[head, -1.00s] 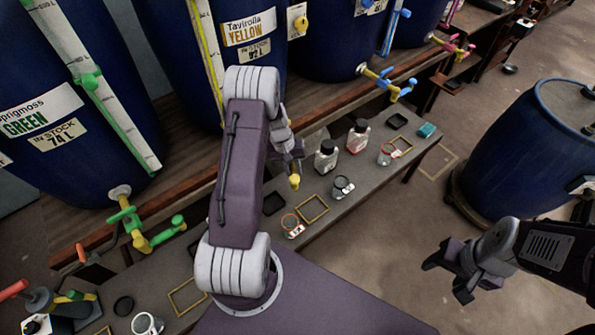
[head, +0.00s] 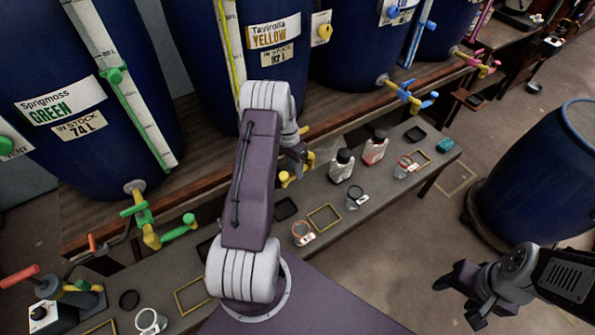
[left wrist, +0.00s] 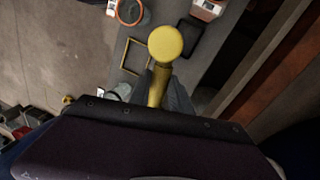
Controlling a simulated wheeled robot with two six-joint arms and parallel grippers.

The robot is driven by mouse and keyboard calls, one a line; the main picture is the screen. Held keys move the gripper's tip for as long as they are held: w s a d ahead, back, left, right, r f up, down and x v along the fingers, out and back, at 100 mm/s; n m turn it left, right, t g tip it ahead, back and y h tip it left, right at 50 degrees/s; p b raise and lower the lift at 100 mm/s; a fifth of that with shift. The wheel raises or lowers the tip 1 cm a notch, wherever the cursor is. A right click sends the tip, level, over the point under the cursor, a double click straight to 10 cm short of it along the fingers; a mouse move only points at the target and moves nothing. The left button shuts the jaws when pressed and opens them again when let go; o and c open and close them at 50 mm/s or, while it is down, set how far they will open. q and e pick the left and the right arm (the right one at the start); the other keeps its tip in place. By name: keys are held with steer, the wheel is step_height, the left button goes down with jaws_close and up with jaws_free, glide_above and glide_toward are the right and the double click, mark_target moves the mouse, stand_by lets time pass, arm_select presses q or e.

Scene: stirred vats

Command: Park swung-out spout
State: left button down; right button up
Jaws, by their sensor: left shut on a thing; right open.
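The yellow vat (head: 293,56), labelled Tavirolla Yellow, stands behind my left arm, and its tap is mostly hidden. A yellow spout end (head: 287,179) shows beside my left gripper (head: 297,163), over the lower bench. In the left wrist view, the spout (left wrist: 160,84) with its round yellow end (left wrist: 165,44) sits between my left fingers (left wrist: 170,95), which are shut on it. My right gripper (head: 474,298) is open and empty at the lower right, above the floor.
The green tap (head: 145,218) and blue tap (head: 408,95) flank the yellow vat. The lower bench (head: 385,195) holds several bottles, jars, yellow frames (head: 324,218) and dark pads. A blue drum (head: 535,185) stands at right; open floor lies before it.

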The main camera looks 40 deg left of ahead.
arm_select(q)
steer(key=shift+w+a+m, duration=0.1)
steer(key=shift+a+m, duration=0.15)
steer(key=shift+m, duration=0.05)
stand_by(0.4)
steer(key=c, duration=1.2)
jaws_free()
step_height(320, 180, up, 9)
steer(key=a, duration=0.1)
steer(key=shift+w+a+p, duration=0.2)
steer(key=shift+a+p, duration=0.1)
